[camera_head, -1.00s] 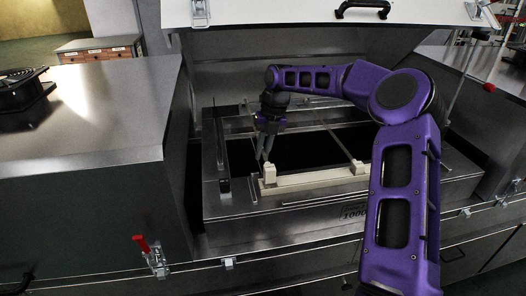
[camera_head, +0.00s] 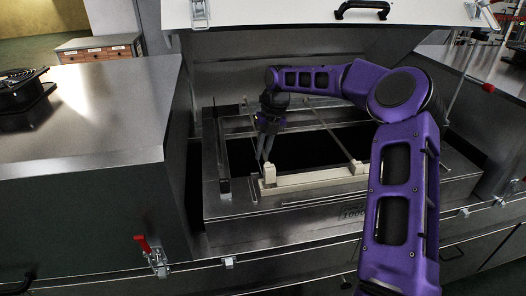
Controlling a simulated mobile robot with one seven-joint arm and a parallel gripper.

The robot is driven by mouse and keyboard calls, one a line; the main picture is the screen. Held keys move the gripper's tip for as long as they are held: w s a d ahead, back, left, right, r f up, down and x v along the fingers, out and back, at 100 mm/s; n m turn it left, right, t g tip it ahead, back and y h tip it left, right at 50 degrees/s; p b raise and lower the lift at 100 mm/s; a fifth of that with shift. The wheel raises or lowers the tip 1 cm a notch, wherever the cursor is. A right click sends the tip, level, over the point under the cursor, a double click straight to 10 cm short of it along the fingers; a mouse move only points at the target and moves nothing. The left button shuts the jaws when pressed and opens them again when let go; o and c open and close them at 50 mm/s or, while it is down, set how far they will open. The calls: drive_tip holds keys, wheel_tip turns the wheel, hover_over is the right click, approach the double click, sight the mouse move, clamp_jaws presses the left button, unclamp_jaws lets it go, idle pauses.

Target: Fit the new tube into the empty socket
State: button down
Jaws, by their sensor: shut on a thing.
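My gripper (camera_head: 265,157) reaches down inside the open dryer, its fingers close together at the left end of a cream holder bar (camera_head: 312,179). It is shut on what I take to be the new tube, but the tube is too small and dark to make out clearly. The bar has a raised cream socket block at its left end (camera_head: 269,173) and another at its right end (camera_head: 358,167). The fingertips are just above or behind the left block; I cannot tell if they touch. A thin tube (camera_head: 338,142) runs back from the right block. The inside of the left socket is hidden.
The metal dryer frame (camera_head: 225,210) surrounds a dark opening. A dark upright plate (camera_head: 222,155) stands close to the left of my gripper. The raised white lid (camera_head: 300,12) hangs above. A steel counter (camera_head: 90,115) lies to the left, with a red-handled latch (camera_head: 142,242) below.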

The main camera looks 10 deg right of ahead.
drive_tip(key=shift+d+x, duration=0.15)
drive_tip(key=shift+x, duration=0.6)
drive_tip(key=shift+d+x, duration=0.15)
drive_tip(key=shift+x, duration=0.6)
idle(0.3)
drive_tip(key=c, duration=0.8)
unclamp_jaws()
drive_tip(key=shift+f, duration=0.15)
drive_tip(key=v, duration=1.2)
drive_tip(key=shift+p, duration=0.3)
drive_tip(key=shift+a, duration=0.1)
